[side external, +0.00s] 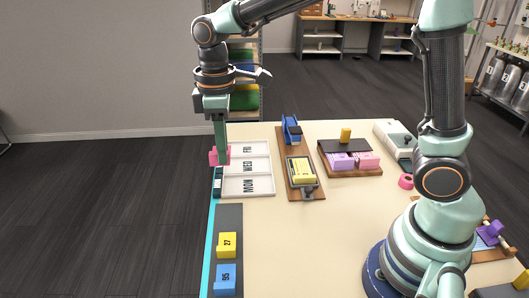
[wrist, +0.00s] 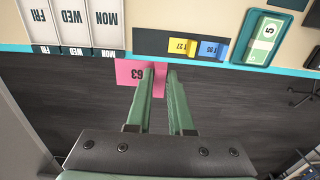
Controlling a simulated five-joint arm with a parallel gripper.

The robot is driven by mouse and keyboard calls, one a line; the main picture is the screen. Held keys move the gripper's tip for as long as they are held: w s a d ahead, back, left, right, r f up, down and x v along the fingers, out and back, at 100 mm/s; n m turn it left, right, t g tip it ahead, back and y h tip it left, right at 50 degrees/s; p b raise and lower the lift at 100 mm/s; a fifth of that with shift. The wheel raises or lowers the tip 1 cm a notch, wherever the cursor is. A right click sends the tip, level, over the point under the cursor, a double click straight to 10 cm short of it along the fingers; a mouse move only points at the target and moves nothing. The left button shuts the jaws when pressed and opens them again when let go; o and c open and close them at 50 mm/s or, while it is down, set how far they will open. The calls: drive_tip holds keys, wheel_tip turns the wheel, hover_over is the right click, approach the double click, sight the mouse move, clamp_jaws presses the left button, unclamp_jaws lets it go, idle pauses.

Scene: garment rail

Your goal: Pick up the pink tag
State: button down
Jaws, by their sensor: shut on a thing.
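The pink tag (wrist: 127,72), marked 63, is at the tips of my gripper (wrist: 165,70) in the wrist view, with dark floor behind it. My gripper's fingers are shut on its right part and hide some of it. In the side external view, the pink tag (side external: 213,158) shows at the lower end of my gripper (side external: 222,148), at the left edge of the day tray. The tag looks held up, off the table; its exact height is hard to tell.
The white tray (side external: 233,184) marked MON, WED, FRI lies beside the tag. A dark strip (side external: 229,215) holds a yellow tag (side external: 227,245) and a blue tag (side external: 226,278). The table (side external: 300,240) has a cyan left edge. Wooden boards with other items stand further right.

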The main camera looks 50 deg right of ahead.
drive_tip(key=shift+r, duration=3.15)
